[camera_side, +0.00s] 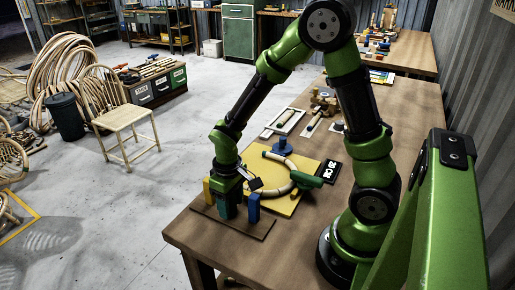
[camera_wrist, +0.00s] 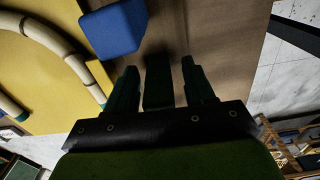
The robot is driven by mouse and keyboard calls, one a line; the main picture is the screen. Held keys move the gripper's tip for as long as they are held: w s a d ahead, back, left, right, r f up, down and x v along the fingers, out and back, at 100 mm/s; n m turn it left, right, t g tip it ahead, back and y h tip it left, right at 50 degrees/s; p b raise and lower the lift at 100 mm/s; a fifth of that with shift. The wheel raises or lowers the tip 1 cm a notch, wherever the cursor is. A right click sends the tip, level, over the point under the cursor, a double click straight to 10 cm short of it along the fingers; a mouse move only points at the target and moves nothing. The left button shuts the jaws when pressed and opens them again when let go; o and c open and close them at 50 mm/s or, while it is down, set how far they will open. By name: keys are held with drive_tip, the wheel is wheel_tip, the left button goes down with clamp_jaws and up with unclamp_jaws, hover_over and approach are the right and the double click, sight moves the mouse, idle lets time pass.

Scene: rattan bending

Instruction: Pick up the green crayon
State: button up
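The green crayon (camera_side: 228,208) appears as a dark green upright block on a brown board, between a yellow block and a blue block. My gripper (camera_side: 227,188) is directly above it, pointing down, and hides its upper part in the side view. In the wrist view my gripper's (camera_wrist: 160,68) two fingers stand apart, one on each side of the dark crayon (camera_wrist: 158,88). Narrow gaps show between the fingers and the crayon, so the gripper looks open around it.
The yellow block (camera_side: 207,190) stands close on the left. Behind are a yellow panel (camera_side: 272,208) with a bent rattan ring and a green fixture (camera_side: 309,180). The front table edge is near.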

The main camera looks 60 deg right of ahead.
clamp_jaws()
drive_tip(key=shift+r, duration=0.15)
wheel_tip(320, 180, up, 10)
drive_tip(key=shift+f, duration=0.1)
idle(0.3)
